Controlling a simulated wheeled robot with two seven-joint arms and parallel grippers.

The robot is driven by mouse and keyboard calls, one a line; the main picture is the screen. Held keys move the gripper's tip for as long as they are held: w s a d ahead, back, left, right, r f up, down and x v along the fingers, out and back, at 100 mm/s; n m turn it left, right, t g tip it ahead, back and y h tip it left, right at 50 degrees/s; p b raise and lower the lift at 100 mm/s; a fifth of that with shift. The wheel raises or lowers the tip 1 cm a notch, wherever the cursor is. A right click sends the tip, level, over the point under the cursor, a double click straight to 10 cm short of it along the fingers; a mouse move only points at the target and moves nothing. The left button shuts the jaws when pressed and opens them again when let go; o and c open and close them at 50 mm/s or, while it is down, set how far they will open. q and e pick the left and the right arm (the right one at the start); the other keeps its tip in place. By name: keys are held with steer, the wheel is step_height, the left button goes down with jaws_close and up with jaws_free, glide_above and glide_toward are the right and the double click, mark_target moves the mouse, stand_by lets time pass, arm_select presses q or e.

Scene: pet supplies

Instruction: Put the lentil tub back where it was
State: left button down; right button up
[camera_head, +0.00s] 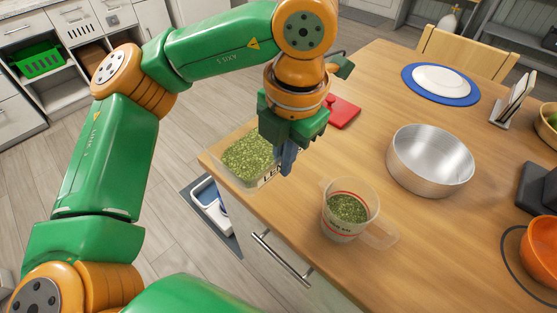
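The lentil tub (247,158) is a clear, open container full of green lentils, at the table's left edge, with part of a dark-lettered label on its near right side. My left gripper (287,165) points down at the tub's right end, its fingers in front of the tub's rim and label. The fingers look close together, but whether they grip the tub's wall is hidden. A clear measuring cup (338,226) with red markings stands nearer, partly filled with green lentils. A red flat object (344,112), perhaps a lid, lies behind my gripper. My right gripper is out of view.
A metal bowl (430,163) stands on the wooden table (415,235) right of the cup. A white plate on a blue mat (410,84) lies at the back. An orange bowl (541,252) and a dark device (537,190) are at the right edge. A drawer handle (280,258) is below the front edge.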

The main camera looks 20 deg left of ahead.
arm_select(q)
steer(key=w, duration=0.2)
steer(key=w+a+f, duration=0.1)
steer(key=w, duration=0.1)
steer(key=w+a+f+p, duration=0.1)
steer(key=shift+w+f, duration=0.15)
steer(key=shift+w, duration=0.25)
steer(key=w+f, duration=0.1)
steer(key=f, duration=0.1)
steer(key=w+a+f, duration=0.1)
steer(key=w+f, duration=0.1)
steer(key=shift+w+a+f+b, duration=0.1)
steer(key=shift+w+f+b, duration=0.1)
steer(key=shift+f+b, duration=0.15)
steer(key=shift+w+a+f+p, duration=0.35)
steer(key=shift+w+f+p, duration=0.15)
steer(key=shift+w+f, duration=0.3)
step_height(320, 180, down, 2)
steer(key=shift+f+p, duration=0.25)
steer(key=shift+p, duration=0.5)
steer(key=shift+f+b, duration=0.3)
steer(key=shift+f, duration=0.2)
steer(key=c, duration=1.1)
jaws_free()
steer(key=shift+o, duration=0.2)
steer(key=shift+r, duration=0.1)
